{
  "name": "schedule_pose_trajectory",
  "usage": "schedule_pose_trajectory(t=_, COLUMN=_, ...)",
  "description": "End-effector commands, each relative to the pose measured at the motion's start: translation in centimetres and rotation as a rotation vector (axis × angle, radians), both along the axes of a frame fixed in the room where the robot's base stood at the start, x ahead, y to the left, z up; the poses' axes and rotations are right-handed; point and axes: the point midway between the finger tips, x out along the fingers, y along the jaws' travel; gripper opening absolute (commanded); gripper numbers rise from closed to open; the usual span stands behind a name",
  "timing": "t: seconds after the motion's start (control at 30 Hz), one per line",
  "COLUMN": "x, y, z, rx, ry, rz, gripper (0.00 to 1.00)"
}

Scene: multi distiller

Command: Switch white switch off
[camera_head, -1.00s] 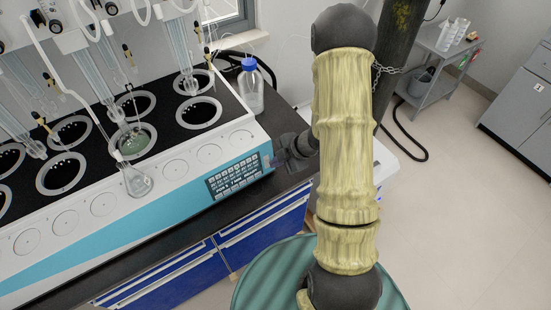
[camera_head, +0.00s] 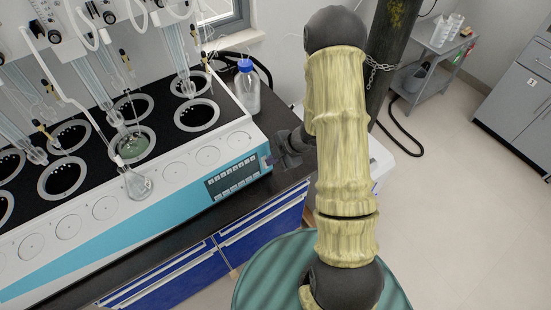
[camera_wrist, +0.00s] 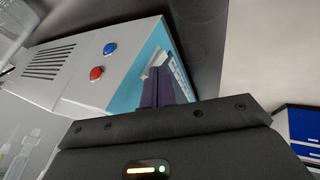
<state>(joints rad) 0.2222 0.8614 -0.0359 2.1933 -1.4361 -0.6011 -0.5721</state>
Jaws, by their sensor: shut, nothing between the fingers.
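The multi distiller (camera_head: 100,215) is a long white and teal unit on a dark bench. Its dark control panel (camera_head: 232,178) is near the right end of the front. My gripper (camera_head: 283,150) is at that right end, mostly hidden behind my arm in the head view. In the wrist view, the gripper's dark fingers (camera_wrist: 163,84) are together and empty, close to the teal front (camera_wrist: 132,82). A pale piece (camera_wrist: 155,62) shows behind the fingertips; I cannot tell whether it is the white switch. Contact is unclear.
A blue button (camera_wrist: 110,48) and a red button (camera_wrist: 97,73) are on the distiller's end face. A blue-capped bottle (camera_head: 247,88) stands behind its right end. Glass flasks and tubes rise above it. A grey cart (camera_head: 440,65) stands at the back right, with clear floor nearby.

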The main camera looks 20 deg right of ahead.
Motion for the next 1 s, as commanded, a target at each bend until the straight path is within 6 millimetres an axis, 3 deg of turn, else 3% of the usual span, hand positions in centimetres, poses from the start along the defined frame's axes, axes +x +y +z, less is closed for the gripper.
schedule_pose_trajectory(t=0.4, x=0.0, y=-0.2, z=1.5, rx=0.001, ry=0.001, rz=-0.003, gripper=0.0)
schedule_pose_trajectory(t=1.0, x=-0.9, y=-0.6, z=2.0, rx=0.002, ry=0.002, rz=-0.005, gripper=0.0)
